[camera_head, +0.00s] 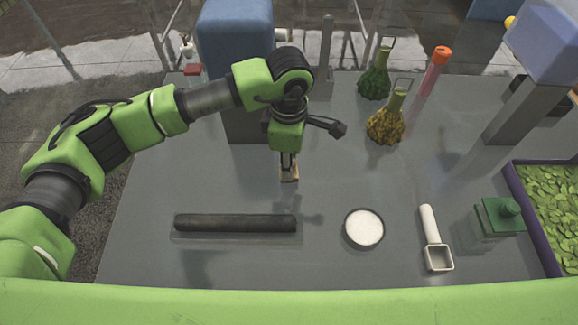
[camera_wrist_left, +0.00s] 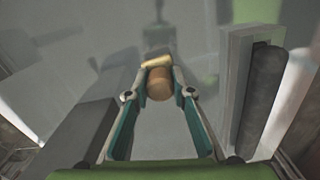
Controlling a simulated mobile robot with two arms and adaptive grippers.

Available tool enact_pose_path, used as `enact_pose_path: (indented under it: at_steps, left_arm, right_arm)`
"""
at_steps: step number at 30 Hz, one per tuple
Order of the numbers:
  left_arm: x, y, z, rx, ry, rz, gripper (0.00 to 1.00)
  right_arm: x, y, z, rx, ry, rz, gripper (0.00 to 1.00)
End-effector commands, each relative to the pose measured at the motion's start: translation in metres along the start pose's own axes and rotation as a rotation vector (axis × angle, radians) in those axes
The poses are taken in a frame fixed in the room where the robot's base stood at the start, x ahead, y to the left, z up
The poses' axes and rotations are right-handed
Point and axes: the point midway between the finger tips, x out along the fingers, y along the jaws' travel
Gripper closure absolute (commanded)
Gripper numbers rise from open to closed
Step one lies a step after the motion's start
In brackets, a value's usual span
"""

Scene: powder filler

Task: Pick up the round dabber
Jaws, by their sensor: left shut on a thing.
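My left gripper (camera_head: 289,168) is over the middle of the grey table, behind the dark bar and left of the powder dish. It is shut on a small tan and brown piece, which I take to be the round dabber (camera_head: 289,176). In the left wrist view the dabber (camera_wrist_left: 158,84) shows as a rounded brown body with a pale edge, between the two fingertips (camera_wrist_left: 158,72). The gripper's shadow falls to its front right, so it looks to be above the table; the exact height is unclear. My right gripper is not in view.
A dark bar (camera_head: 235,223) lies in front. Green (camera_head: 374,84) and yellow (camera_head: 385,126) dusters and an orange-capped tube (camera_head: 431,70) are behind. A purple crate (camera_head: 534,222) holds leaves.

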Motion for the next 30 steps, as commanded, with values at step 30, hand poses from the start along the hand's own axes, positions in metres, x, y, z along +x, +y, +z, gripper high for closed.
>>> enact_pose_path:
  at_steps: [30]
  left_arm:
    - [-0.116,-0.126,0.063,0.002,0.000,0.002,0.99]
  right_arm:
    - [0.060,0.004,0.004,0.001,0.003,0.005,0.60]
